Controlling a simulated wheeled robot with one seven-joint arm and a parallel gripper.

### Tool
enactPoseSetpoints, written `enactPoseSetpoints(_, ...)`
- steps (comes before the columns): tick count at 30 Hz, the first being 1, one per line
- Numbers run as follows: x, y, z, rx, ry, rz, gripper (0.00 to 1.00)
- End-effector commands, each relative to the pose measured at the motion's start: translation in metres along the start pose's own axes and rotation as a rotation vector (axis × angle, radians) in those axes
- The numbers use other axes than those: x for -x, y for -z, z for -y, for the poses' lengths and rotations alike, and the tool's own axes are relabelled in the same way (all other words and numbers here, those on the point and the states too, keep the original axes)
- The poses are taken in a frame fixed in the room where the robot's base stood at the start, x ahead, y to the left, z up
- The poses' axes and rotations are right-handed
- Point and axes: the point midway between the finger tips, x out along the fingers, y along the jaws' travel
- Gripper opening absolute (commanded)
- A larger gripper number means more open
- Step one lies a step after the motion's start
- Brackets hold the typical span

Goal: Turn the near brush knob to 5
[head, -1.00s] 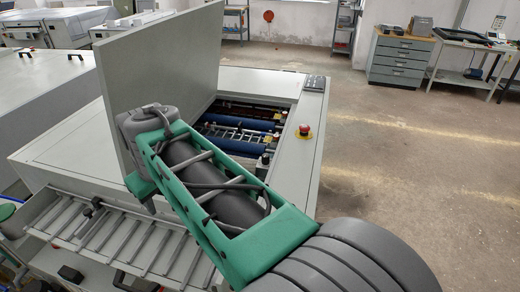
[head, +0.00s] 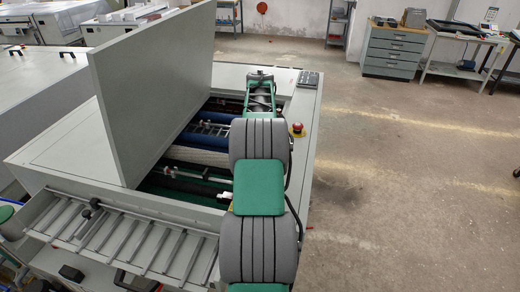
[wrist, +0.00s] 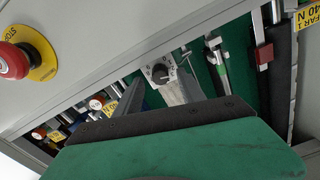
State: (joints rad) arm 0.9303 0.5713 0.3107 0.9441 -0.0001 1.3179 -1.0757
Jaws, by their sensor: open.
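In the wrist view a small dark round knob (wrist: 159,72) sits on a pale grey plate inside the machine opening; I cannot read its scale or setting. My gripper (wrist: 155,88) is open around the line to this knob, its fingers partly covered by the dark edge of my wrist. I cannot tell whether a finger touches the knob. In the head view my arm hides the gripper and the knobs. The plate processor (head: 70,135) stands with its lid (head: 150,95) raised, showing blue, white and dark green rollers.
A red emergency stop on a yellow disc (wrist: 42,58) is on the rim at the left in the wrist view; it also shows in the head view (head: 297,131). A yellow label (wrist: 302,19) and a red block (wrist: 263,58) lie to the right. Open floor lies right of the machine.

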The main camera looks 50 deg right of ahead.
Motion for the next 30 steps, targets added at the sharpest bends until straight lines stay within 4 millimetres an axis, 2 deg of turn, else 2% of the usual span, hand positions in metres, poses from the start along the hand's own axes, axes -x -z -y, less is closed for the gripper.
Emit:
enactPoseSetpoints(5,-0.016,0.000,0.000,0.000,-0.001,0.000,0.47)
enactPoseSetpoints(12,-0.018,0.001,0.000,0.000,-0.002,-0.001,0.46)
enactPoseSetpoints(27,-0.017,0.001,0.000,-0.001,-0.002,-0.001,0.05)
enactPoseSetpoints(30,-0.017,0.001,0.000,-0.001,-0.003,-0.001,0.00)
